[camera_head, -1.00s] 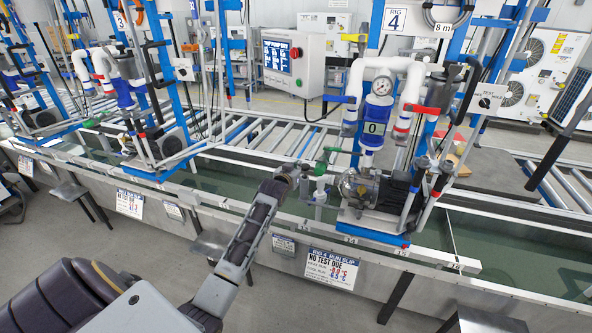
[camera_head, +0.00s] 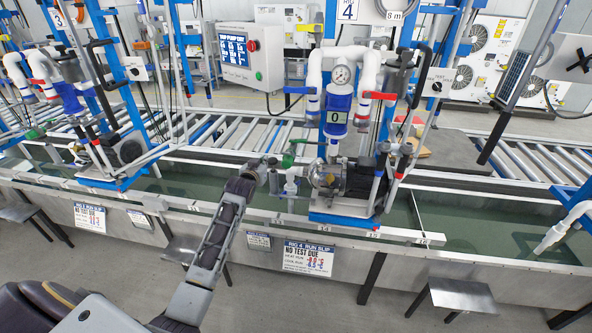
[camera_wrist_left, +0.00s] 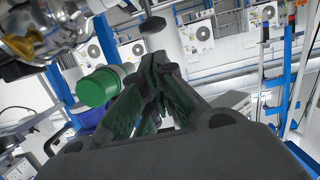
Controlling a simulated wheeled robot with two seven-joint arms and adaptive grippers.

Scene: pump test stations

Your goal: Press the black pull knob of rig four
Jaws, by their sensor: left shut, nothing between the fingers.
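Rig four, marked by its number sign (camera_head: 347,10), stands right of centre with its pump (camera_head: 345,182) and white pipes. My left gripper (camera_head: 260,170) reaches in low at the rig's left side, by the small valve fittings. In the left wrist view its fingers (camera_wrist_left: 155,68) are shut and empty. A small black knob (camera_wrist_left: 151,25) shows just beyond the fingertips there, seemingly apart from them; it looks like the pull knob. I cannot make it out in the head view, where the gripper and fittings crowd together. My right gripper is not in view.
A green valve handle (camera_head: 289,160) is close to my left gripper; a green cylinder (camera_wrist_left: 97,87) is left of the fingers in the wrist view. A white selector plate (camera_head: 437,88) is on the right. The rig's run slip (camera_head: 308,258) hangs on the trough front.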

